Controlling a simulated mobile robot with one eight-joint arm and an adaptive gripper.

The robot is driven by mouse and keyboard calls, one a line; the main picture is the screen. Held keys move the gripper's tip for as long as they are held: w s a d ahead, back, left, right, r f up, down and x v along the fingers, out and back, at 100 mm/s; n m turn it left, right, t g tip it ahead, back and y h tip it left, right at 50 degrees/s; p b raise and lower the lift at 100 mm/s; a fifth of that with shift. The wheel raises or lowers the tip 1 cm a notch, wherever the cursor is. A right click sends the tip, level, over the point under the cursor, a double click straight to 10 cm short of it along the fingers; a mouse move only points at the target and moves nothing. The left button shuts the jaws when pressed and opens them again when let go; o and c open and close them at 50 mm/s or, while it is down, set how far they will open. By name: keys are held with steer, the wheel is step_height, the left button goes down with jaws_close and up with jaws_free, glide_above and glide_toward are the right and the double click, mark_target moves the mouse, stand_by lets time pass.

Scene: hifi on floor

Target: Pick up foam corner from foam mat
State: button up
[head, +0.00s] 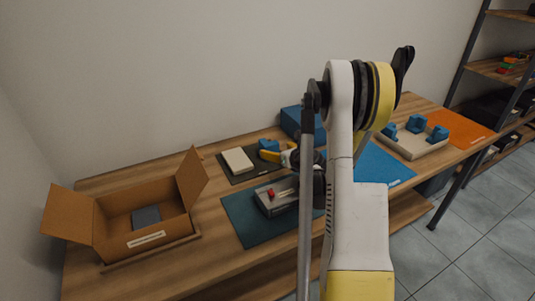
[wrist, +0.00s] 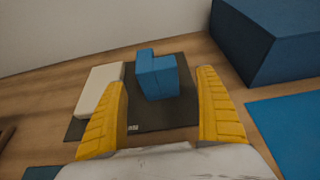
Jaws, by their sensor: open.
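The blue foam corner (wrist: 156,78) is a stepped block standing on the dark foam mat (wrist: 165,116). In the head view, the foam corner (head: 268,145) is at the back of the table, just behind my yellow fingers. My gripper (wrist: 165,80) is open and empty, its two yellow fingers spread wide. In the wrist view the foam corner shows between the fingers, ahead of them, with gaps on both sides. In the head view my arm hides part of the area right of my gripper (head: 275,156).
A cream block (wrist: 97,88) lies on the mat left of the foam corner. A large blue box (wrist: 265,45) stands to the right. A grey device (head: 275,196) sits in front, an open cardboard box (head: 120,215) left, and a tray (head: 415,147) with blue corners right.

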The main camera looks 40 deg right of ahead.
mark_target(263, 144)
steer(key=b+x, duration=0.1)
steer(key=x, duration=0.2)
steer(key=b+x, duration=0.2)
steer(key=x, duration=0.1)
steer(key=shift+w+a+f, duration=0.1)
steer(key=shift+a+f, duration=0.1)
steer(key=shift+f, duration=0.05)
steer(key=shift+r, duration=0.1)
steer(key=c, duration=1)
